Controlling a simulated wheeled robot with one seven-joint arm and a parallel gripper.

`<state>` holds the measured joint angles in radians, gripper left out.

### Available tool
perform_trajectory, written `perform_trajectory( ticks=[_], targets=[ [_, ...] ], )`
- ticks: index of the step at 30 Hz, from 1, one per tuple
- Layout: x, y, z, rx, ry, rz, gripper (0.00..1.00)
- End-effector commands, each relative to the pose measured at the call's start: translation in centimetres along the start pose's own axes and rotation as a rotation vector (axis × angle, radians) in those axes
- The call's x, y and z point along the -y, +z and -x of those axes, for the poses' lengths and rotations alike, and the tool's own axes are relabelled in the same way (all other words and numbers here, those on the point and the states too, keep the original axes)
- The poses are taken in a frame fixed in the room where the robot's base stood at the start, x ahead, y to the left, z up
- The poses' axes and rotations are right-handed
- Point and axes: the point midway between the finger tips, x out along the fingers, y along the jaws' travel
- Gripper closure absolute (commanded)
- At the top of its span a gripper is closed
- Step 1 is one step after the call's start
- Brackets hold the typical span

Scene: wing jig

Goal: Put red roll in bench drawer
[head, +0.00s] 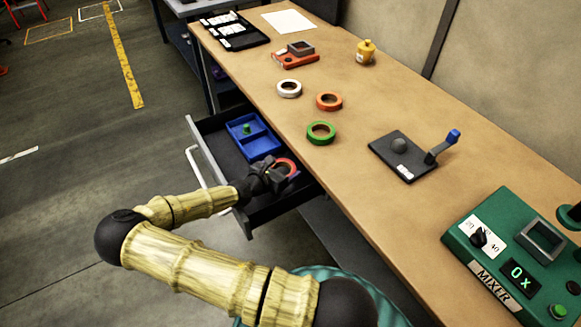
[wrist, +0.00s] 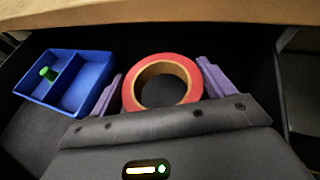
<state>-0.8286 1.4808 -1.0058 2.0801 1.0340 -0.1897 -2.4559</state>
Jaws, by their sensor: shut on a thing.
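The red roll (head: 286,166) is a ring of red tape in or just above the open bench drawer (head: 196,137). In the wrist view the red roll (wrist: 128,97) sits between the purple fingers of my gripper (wrist: 160,88), over the dark drawer floor. My gripper (head: 277,177) is shut on the roll. I cannot tell whether the roll touches the drawer floor. My gripper hides part of the roll in the head view.
A blue divided tray (head: 262,146) with a small green piece stands in the drawer, left of the roll. White (head: 289,88), orange (head: 329,101) and green (head: 320,133) rolls lie on the bench (head: 350,180) above. The bench edge overhangs the drawer's back.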

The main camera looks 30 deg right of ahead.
Motion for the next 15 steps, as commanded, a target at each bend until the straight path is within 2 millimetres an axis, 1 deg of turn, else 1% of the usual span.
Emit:
perform_trajectory(
  ticks=[8,15],
  targets=[
    [0.5,0.3,-0.6,0.000,-0.011,-0.006,0.42],
    [1.3,1.2,-2.5,-0.002,-0.008,-0.006,0.42]
  ],
)
